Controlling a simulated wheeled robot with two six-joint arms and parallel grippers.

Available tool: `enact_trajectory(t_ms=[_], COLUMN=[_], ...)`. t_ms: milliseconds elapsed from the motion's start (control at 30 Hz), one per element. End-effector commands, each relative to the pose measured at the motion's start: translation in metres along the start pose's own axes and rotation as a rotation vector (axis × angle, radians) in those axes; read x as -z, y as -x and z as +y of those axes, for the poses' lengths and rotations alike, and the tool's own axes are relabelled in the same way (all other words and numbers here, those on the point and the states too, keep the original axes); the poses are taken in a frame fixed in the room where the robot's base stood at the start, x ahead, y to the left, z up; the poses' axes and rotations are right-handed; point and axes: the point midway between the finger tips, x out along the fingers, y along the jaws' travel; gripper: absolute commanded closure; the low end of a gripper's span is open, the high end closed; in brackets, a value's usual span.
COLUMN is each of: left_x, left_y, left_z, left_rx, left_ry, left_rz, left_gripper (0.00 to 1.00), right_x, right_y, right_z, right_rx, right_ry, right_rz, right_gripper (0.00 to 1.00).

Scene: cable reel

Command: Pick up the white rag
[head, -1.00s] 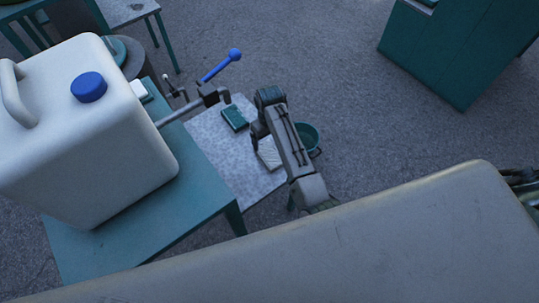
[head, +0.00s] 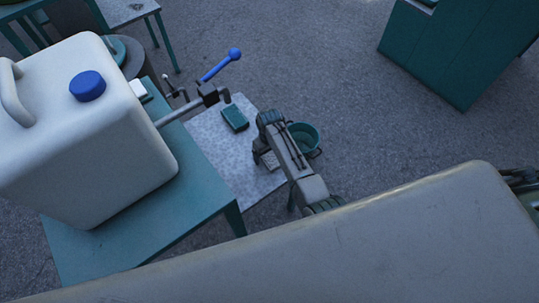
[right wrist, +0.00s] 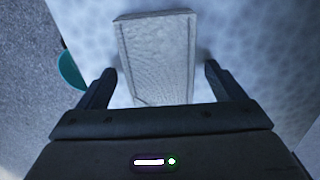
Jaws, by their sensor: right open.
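The white rag (right wrist: 158,62) is a pale, textured rectangular block shape in the right wrist view. It lies on the light speckled tabletop (head: 235,172). In the head view only a small part of the rag (head: 270,160) shows, as my right arm covers the rest. My right gripper (right wrist: 157,82) is open, with one finger on each side of the rag's near part and a gap at both sides. In the head view my right gripper (head: 262,155) is over the rag and mostly hidden by its own wrist. My left gripper is not in view.
A dark green box (head: 235,118) lies on the same tabletop. A green bucket (head: 304,137) stands just right of my right wrist. A crank with a blue handle (head: 220,66) reaches over the table's far side. A large white jerrycan (head: 90,140) stands on a green table (head: 150,225) at left.

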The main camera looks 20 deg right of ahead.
Motion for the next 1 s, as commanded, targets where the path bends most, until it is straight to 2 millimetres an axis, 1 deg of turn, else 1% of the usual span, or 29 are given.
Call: enact_trajectory(t_ms=[33, 167, 200, 267, 300, 500, 600, 667, 900, 1000], left_x=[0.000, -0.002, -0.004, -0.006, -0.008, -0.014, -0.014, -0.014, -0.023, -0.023], left_y=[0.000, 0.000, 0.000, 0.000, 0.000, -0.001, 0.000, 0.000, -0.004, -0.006], left_z=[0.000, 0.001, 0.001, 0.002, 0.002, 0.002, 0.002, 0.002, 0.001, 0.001], left_rx=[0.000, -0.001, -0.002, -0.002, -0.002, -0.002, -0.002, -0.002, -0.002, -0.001], left_ry=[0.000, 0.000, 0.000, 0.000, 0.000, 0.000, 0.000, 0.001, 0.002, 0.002], left_rz=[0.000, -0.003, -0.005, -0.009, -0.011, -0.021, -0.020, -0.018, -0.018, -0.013], left_gripper=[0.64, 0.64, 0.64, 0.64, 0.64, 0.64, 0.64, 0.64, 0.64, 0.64], right_x=[0.000, 0.000, 0.000, 0.000, 0.000, 0.000, 0.001, 0.001, 0.002, 0.001], right_y=[0.000, 0.000, 0.000, 0.000, 0.000, 0.001, 0.007, 0.015, 0.064, 0.081], right_z=[0.000, 0.000, 0.000, 0.000, 0.000, 0.000, 0.000, 0.000, 0.000, -0.001], right_rx=[0.000, 0.000, 0.000, 0.000, 0.000, 0.000, 0.000, -0.001, 0.000, 0.001], right_ry=[0.000, 0.000, 0.000, 0.000, 0.000, 0.000, 0.000, 0.000, 0.001, 0.000], right_rz=[0.000, 0.000, 0.000, 0.000, 0.000, 0.000, 0.001, 0.003, 0.005, 0.002], right_gripper=[0.13, 0.38, 0.46, 0.58, 0.60, 0.60, 0.60, 0.60, 0.60, 0.60])
